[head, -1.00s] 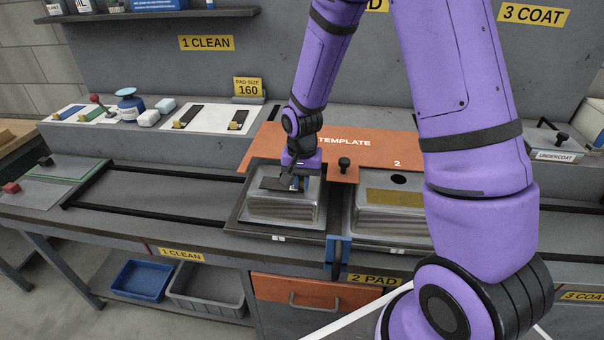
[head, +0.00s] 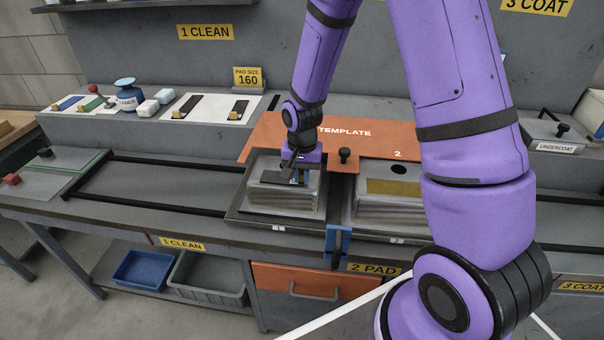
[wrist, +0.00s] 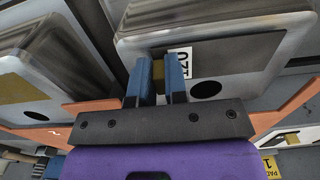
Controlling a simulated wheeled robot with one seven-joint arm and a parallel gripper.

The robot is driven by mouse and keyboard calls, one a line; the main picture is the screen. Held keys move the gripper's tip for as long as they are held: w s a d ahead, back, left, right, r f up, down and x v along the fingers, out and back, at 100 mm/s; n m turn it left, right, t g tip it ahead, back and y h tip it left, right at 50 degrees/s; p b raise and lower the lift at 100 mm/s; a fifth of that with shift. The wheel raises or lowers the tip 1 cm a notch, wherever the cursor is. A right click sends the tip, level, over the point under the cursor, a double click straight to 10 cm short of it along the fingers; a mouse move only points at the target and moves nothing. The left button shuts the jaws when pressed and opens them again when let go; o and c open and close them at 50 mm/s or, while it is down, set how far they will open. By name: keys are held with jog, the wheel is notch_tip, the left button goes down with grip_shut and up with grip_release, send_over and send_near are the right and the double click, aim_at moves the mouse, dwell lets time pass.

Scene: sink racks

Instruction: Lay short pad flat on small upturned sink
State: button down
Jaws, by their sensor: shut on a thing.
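The small upturned sink (head: 285,200), a shiny metal block in a dark tray, stands at the left of the two sinks. My gripper (wrist: 159,78) is over its top, with its blue fingers shut on the brass-coloured tab of a dark pad (wrist: 235,55), the short pad. The pad lies over the sink's top face and looks about level; I cannot tell whether its whole underside touches. In the head view my gripper (head: 299,176) partly hides the pad.
An orange TEMPLATE board (head: 270,140) with a black knob (head: 345,155) stands just behind the sink. A larger upturned sink (head: 385,212) with a brass patch is on the right. A blue clamp (head: 338,240) sits at the front edge. Black rails (head: 150,205) run left, with clear room between them.

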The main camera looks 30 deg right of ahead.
jog(key=shift+f, duration=0.3)
dwell(0.8)
jog(key=c, duration=0.5)
grip_release()
jog(key=shift+r, duration=3.5)
